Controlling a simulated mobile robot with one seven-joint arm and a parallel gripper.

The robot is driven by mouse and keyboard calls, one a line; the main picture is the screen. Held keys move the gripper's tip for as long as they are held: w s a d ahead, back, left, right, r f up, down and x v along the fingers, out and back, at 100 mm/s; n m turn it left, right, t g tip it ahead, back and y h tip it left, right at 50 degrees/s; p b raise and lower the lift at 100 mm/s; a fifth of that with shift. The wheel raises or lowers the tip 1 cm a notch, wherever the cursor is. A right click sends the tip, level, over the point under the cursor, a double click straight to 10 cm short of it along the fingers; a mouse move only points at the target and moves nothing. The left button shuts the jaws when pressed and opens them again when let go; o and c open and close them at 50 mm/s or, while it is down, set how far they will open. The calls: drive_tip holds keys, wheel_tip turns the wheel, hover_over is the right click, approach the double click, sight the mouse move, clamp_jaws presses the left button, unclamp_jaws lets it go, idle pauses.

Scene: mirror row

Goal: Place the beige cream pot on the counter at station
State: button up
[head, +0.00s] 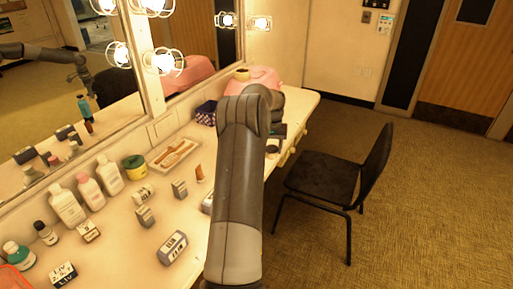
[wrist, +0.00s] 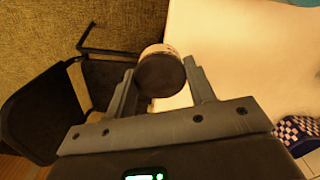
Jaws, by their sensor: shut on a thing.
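The beige cream pot (wrist: 159,72) is between the two fingers of my gripper (wrist: 160,80) in the wrist view. Its round dark end faces the camera, with a strip of pale side wall beyond it. My gripper is shut on it. In that view the pot overlaps the edge of the pale counter (wrist: 250,60); I cannot tell its height above it. In the head view my arm reaches along the counter (head: 130,240) and hides most of the gripper and the held pot.
A black chair (head: 330,180) stands right of the counter. Bottles (head: 67,205), small boxes (head: 172,248), a yellow-green jar (head: 134,167) and a tray (head: 175,153) crowd its left part. A patterned box (head: 205,112) and a pink item (head: 262,80) are farther back. A lit mirror (head: 60,100) lines the wall.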

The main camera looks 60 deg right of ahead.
drive_tip(key=w+f, duration=0.1)
drive_tip(key=w, duration=0.1)
drive_tip(key=w+f, duration=0.1)
drive_tip(key=w, duration=0.1)
drive_tip(key=w+f, duration=0.2)
drive_tip(key=w, duration=0.1)
drive_tip(key=shift+d, duration=0.2)
drive_tip(key=shift+f, duration=2.1)
drive_tip(key=o, duration=1)
drive_tip(key=shift+f, duration=0.15)
